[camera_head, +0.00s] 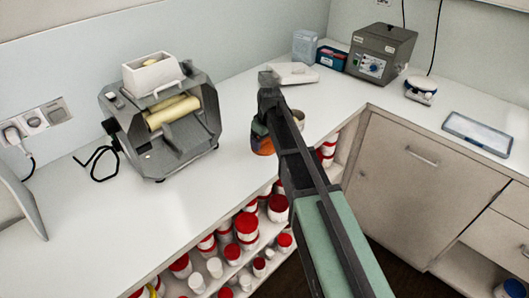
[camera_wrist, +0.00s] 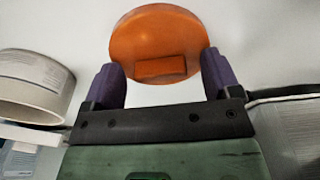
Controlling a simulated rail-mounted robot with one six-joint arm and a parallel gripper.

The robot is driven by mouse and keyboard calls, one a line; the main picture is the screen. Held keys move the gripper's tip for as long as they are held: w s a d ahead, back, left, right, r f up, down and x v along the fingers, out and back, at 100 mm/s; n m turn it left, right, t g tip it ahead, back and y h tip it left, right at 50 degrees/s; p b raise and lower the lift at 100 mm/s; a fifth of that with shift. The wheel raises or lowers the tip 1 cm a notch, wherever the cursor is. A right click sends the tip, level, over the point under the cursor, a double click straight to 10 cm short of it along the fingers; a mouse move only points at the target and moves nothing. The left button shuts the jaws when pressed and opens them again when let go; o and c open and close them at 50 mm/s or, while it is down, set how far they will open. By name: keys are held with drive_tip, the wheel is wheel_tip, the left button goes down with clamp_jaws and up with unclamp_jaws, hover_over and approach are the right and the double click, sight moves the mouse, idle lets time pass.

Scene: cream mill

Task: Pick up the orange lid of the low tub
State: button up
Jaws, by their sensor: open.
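The orange lid (camera_wrist: 158,32) is a round disc with a raised rectangular grip block on top. In the wrist view it sits at the top middle, ahead of and between my gripper's (camera_wrist: 162,66) two purple fingers. The fingers are spread apart, with the grip block between their tips; I cannot tell whether either finger touches the lid. In the head view only a bit of the orange lid (camera_head: 263,148) shows near the counter's front edge, mostly covered by my arm. The low tub under it cannot be made out.
A white labelled tub (camera_wrist: 30,88) stands left in the wrist view, close to my left finger. A roller mill (camera_head: 165,120) stands left on the counter. A grey device (camera_head: 380,52) is in the back corner. Red-lidded jars (camera_head: 247,225) fill shelves below. Counter left of the lid is clear.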

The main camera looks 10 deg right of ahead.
drive_tip(key=c, duration=1)
drive_tip(key=shift+r, duration=0.1)
